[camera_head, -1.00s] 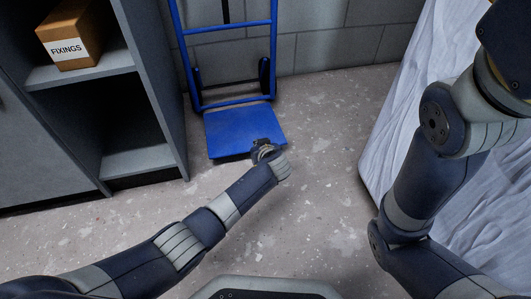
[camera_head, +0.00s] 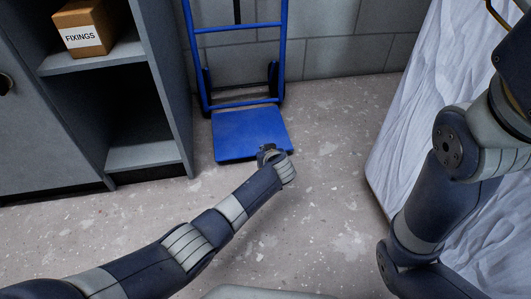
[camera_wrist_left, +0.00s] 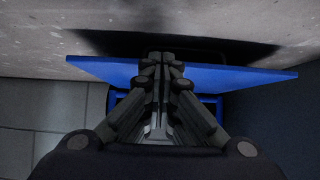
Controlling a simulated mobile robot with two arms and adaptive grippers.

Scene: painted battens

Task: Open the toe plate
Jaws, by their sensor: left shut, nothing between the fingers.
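The toe plate (camera_head: 245,132) is a flat blue panel at the foot of a blue hand truck (camera_head: 238,28). In the head view it reaches out from the frame over the floor. In the left wrist view the toe plate (camera_wrist_left: 230,78) shows nearly edge-on, with a dark shadow beside it. My left gripper (camera_head: 268,149) is at the plate's front right edge. In the left wrist view its fingers (camera_wrist_left: 163,62) are closed together, empty, and overlap the plate; whether they touch it I cannot tell. My right arm shows at the right; its gripper is out of view.
A grey shelf unit (camera_head: 165,80) stands left of the hand truck, with a FIXINGS box (camera_head: 84,28) on it. A block wall (camera_head: 335,50) is behind. A white draped surface (camera_head: 425,90) is at the right. The speckled floor (camera_head: 325,185) between is clear.

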